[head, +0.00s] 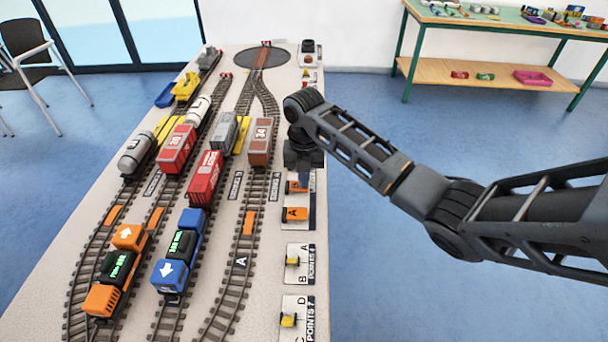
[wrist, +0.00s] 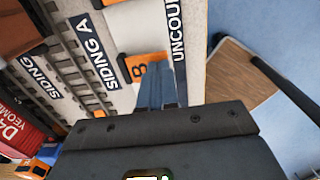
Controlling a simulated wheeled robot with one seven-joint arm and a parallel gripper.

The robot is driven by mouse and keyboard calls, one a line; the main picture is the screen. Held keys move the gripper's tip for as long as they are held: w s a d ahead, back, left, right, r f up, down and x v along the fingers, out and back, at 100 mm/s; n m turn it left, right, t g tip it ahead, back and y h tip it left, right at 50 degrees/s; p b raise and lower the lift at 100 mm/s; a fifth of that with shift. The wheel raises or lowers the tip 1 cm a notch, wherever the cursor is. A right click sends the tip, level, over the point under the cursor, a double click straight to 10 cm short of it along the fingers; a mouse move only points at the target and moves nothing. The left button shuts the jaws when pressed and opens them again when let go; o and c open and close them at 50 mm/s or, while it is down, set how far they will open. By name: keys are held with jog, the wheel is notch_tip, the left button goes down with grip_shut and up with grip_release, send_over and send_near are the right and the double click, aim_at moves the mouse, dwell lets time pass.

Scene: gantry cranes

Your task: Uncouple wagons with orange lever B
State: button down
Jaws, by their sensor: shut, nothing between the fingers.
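The orange lever B (wrist: 138,68) shows its black letter beside my gripper (wrist: 157,72) in the wrist view. In the head view an orange lever (head: 297,187) lies just under my gripper (head: 304,180), partly covered by it. The fingers are shut and empty, pointing down close to the lever; I cannot tell whether they touch it. A second orange lever (head: 294,214) is nearer in the head view. A brown wagon (head: 260,142), a grey wagon (head: 224,130) and a long red wagon (head: 205,178) stand on the tracks left of my gripper.
A blue locomotive (head: 175,262) and an orange locomotive (head: 115,268) stand on nearer tracks. Yellow point levers (head: 292,262) sit on plates along the table's right edge. More wagons, including a red one (head: 177,150), stand at left. Open floor lies right of the table.

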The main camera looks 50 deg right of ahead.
jog(key=shift+s+f+t+y+b, duration=0.1)
jog(key=shift+f+t+y+b, duration=0.2)
jog(key=shift+f+t, duration=0.15)
jog(key=shift+r, duration=0.15)
jog(key=shift+r+p, duration=0.7)
jog(key=shift+p, duration=0.15)
